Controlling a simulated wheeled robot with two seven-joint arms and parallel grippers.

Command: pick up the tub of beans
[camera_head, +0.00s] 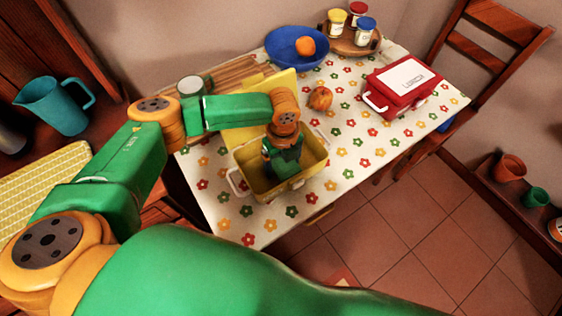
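No label in view reads as beans, so I cannot tell which tub is the tub of beans. Three small tubs stand on a round wooden board (345,40) at the back of the table: one with a yellow lid (336,23), one with a red lid (357,13) and one with a blue lid (364,34). My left gripper (281,172) points down inside an open yellow box (318,171), far from those tubs. Its fingertips are hard to make out, and I cannot see whether it holds anything. My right gripper is not in view.
The flowered table (222,205) also holds a blue bowl (283,46) with an orange (305,46), a round fruit (320,98) and a closed red box (400,85). A grey-topped can (190,87) stands behind my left arm. A teal pitcher (55,105) stands at left.

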